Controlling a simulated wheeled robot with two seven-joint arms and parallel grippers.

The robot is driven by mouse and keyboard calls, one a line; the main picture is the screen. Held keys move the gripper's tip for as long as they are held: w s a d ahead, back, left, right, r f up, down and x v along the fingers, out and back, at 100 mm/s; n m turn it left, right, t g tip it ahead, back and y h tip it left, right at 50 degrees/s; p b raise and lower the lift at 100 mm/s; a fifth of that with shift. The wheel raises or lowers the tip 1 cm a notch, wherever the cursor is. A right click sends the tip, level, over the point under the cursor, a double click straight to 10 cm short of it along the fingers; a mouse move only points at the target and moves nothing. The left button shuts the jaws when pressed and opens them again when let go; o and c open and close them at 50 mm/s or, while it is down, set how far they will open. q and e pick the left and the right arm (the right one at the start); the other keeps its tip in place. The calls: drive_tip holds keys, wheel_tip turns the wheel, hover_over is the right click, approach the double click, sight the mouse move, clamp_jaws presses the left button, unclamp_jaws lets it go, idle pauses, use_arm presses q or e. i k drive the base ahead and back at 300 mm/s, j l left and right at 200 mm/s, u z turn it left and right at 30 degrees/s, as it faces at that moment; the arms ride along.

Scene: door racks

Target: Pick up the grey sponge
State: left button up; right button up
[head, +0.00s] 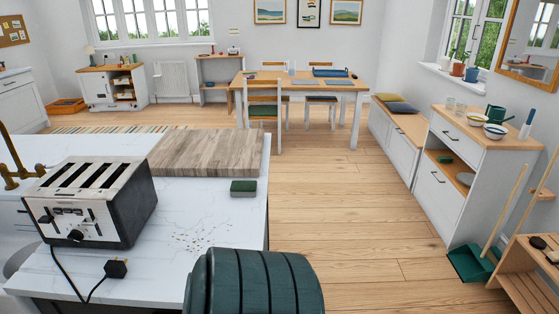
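A small block-shaped sponge (243,188) lies flat on the white marble countertop (215,215), near its right edge. Its top looks dark green and its lower side looks grey. It sits just in front of the wooden cutting board (207,153) and clear of it. Neither of my grippers is in view.
A toaster (92,200) with a cord and plug (116,268) stands left of the sponge. Crumbs (200,238) lie on the counter. A dark green ribbed rounded object (255,283) fills the bottom middle. Wooden floor (330,205) is open to the right; a dustpan (472,264) stands farther right.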

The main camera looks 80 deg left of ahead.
sight(246, 189)
drive_tip(key=i+u, duration=0.3)
drive_tip(key=i+l+u, duration=0.3)
drive_tip(key=i, duration=0.2)
drive_tip(key=i+u, duration=0.15)
drive_tip(key=u, duration=0.25)
drive_tip(key=i+u, duration=0.2)
drive_tip(key=u, duration=0.15)
drive_tip(key=i+u, duration=0.2)
drive_tip(key=u, duration=0.2)
drive_tip(key=i+l+u, duration=0.1)
drive_tip(key=u, duration=0.3)
drive_tip(key=i+u, duration=0.15)
drive_tip(key=u, duration=0.25)
drive_tip(key=i+l+u, duration=0.1)
drive_tip(key=u, duration=0.3)
drive_tip(key=i+l+u, duration=0.1)
drive_tip(key=u, duration=0.3)
drive_tip(key=i+l+u, duration=0.15)
drive_tip(key=u, duration=0.2)
drive_tip(key=i+l+u, duration=0.2)
drive_tip(key=u, duration=0.25)
drive_tip(key=i+l+u, duration=0.2)
drive_tip(key=u, duration=0.2)
drive_tip(key=i+l+u, duration=0.15)
drive_tip(key=l+u, duration=0.3)
drive_tip(key=j, duration=0.15)
